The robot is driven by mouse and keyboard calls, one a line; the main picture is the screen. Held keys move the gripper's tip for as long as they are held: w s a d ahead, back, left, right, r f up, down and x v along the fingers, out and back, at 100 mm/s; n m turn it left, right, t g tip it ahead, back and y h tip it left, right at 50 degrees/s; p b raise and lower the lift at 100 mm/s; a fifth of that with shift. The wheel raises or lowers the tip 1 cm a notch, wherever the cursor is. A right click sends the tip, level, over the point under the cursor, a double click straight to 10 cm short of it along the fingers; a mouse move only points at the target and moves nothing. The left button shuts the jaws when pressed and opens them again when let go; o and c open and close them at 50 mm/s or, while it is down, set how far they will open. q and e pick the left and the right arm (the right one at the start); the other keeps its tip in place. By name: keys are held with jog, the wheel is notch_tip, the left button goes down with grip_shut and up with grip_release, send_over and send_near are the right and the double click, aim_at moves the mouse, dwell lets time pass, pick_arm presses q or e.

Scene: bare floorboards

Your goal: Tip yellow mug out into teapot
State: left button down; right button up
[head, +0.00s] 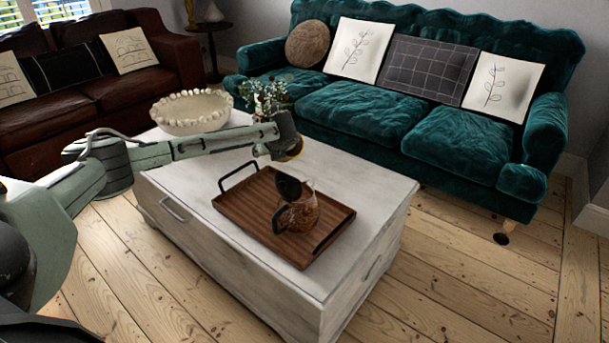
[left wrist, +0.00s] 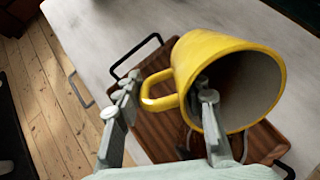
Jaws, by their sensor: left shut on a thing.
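My left gripper (head: 287,140) is over the coffee table, above and slightly left of the teapot. It is shut on the yellow mug (left wrist: 193,58), with one finger inside the mug's mouth and the other outside by the handle, as the left wrist view shows (left wrist: 167,86). The mug is tilted, its grey inside open toward the camera; I see no contents. In the head view the mug is almost wholly hidden by the gripper. The glass teapot (head: 298,214), with a dark top and brown contents, stands on the tray; the mug mostly hides it in the wrist view. My right gripper is out of view.
The brown wooden tray (head: 246,205) has black handles and lies on the pale coffee table (head: 195,207). A beaded bowl (head: 190,113) and a small plant (head: 266,97) are behind my arm. A green sofa (head: 365,112) and brown sofa (head: 45,125) stand beyond. Floor is clear at right.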

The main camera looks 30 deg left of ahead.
pick_arm(q)
jog(key=shift+d+r+t+y, duration=0.1)
jog(key=shift+r+t+y, duration=0.9)
jog(key=shift+y, duration=0.4)
jog(key=shift+s+d+r+y, duration=0.1)
jog(key=shift+d+r+y, duration=0.05)
jog(key=shift+r+y, duration=0.25)
